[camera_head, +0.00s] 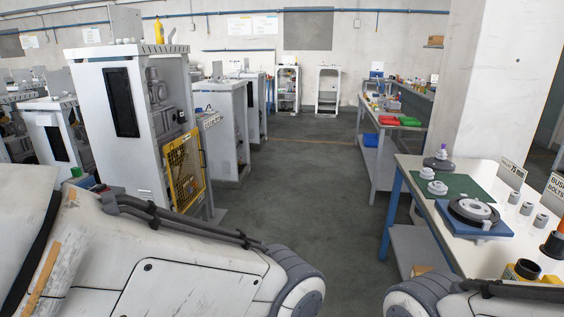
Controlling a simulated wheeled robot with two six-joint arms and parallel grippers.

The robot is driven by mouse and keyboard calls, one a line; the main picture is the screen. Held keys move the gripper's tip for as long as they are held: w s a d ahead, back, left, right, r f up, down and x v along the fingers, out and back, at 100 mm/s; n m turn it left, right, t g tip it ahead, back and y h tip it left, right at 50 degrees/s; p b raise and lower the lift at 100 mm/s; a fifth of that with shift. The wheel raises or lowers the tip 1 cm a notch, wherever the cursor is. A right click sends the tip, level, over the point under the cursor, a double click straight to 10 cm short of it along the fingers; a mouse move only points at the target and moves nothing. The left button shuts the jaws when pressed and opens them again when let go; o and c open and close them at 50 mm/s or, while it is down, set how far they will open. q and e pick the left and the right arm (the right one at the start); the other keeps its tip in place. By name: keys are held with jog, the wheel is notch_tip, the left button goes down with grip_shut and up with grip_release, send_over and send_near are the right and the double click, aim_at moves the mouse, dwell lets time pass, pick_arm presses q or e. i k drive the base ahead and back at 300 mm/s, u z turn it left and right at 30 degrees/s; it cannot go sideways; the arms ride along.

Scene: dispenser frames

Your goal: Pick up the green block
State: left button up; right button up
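A small green item (76,172) shows at the left, just above my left arm's white link. It may be the green block, but it is small and partly hidden, so its full shape and its support cannot be told. A blue item (86,182) sits right beside it. My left arm crosses the lower left and my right arm enters at the lower right. Neither gripper is in the picture.
White dispenser cabinets (118,110) line the left side. A workbench (412,185) with a green mat (457,183) and metal parts stands at the right. A farther bench holds red (388,120) and green trays (410,122). The aisle floor (300,190) between is clear.

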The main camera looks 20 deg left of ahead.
aim_at(76, 172)
jog(key=i, duration=0.95)
jog(key=u, duration=2.15)
